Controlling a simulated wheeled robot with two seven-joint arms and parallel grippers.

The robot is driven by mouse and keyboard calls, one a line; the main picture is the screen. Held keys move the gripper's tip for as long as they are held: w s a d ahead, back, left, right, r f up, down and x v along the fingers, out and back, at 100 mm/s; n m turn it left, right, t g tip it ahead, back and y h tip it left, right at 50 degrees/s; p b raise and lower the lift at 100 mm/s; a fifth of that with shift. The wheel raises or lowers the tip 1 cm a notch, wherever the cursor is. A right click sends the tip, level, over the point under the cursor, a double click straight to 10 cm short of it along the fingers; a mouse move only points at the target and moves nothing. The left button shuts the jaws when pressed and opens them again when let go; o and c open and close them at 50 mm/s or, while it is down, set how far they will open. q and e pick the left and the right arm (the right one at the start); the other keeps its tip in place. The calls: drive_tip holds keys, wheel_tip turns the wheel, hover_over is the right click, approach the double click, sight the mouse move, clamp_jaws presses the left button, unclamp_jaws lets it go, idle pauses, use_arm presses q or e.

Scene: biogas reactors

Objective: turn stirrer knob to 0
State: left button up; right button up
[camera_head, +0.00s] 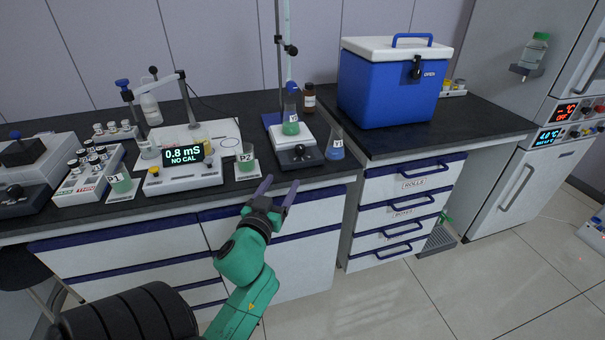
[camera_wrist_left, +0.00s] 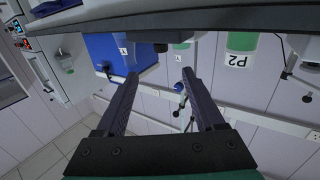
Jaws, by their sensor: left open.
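The stirrer (camera_head: 298,157) is a white unit with a dark front panel near the bench's front edge. Its small knob (camera_head: 299,151) shows on that panel, but its pointer is too small to read. A flask with green liquid (camera_head: 290,125) stands on the stirrer by an upright stand. My left gripper (camera_head: 280,184) is open and empty, in front of the bench edge and just below and left of the stirrer in the head view. In the left wrist view, its two fingers (camera_wrist_left: 161,76) are spread with nothing between them. My right gripper is not in view.
A flask with blue liquid (camera_head: 335,145) stands right of the stirrer. Beaker P2 (camera_head: 246,160) stands to its left, also seen in the left wrist view (camera_wrist_left: 240,55). A meter (camera_head: 184,153) is farther left. A blue cooler (camera_head: 385,90) is at right. Drawers (camera_head: 402,205) are below.

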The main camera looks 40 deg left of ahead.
use_arm(q)
drive_tip(key=p, duration=0.1)
approach(298, 151)
drive_tip(key=w, duration=0.1)
drive_tip(key=x, duration=0.8)
drive_tip(key=shift+w+a, duration=0.15)
drive_tip(key=shift+a, duration=0.1)
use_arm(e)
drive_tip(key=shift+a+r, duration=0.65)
